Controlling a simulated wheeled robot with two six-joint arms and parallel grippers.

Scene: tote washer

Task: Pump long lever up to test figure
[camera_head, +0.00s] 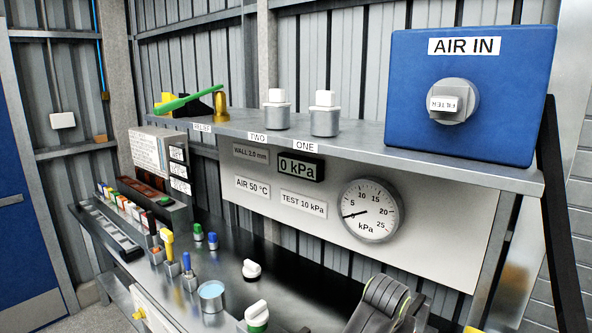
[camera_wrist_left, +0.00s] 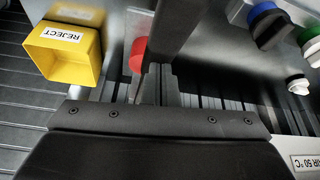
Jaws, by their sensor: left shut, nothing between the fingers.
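In the left wrist view, my left gripper (camera_wrist_left: 157,80) is shut and empty. A red rounded knob (camera_wrist_left: 137,53) is just beyond and left of its fingertips. A dark bar (camera_wrist_left: 178,28) runs up beside the knob; I cannot tell whether they are one lever, or whether the fingers touch either. In the head view, the dial gauge (camera_head: 370,210) has its needle near 0. The display (camera_head: 300,167) reads 0 kPa. A label (camera_head: 303,203) says TEST 10 kPa.
A yellow REJECT bin (camera_wrist_left: 62,50) is left of my gripper. A green-handled lever (camera_head: 190,98) lies on the shelf by the RELIEF label. The blue AIR IN box (camera_head: 470,110) is at the right. Several coloured knobs and valves stand along the bench (camera_head: 235,290).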

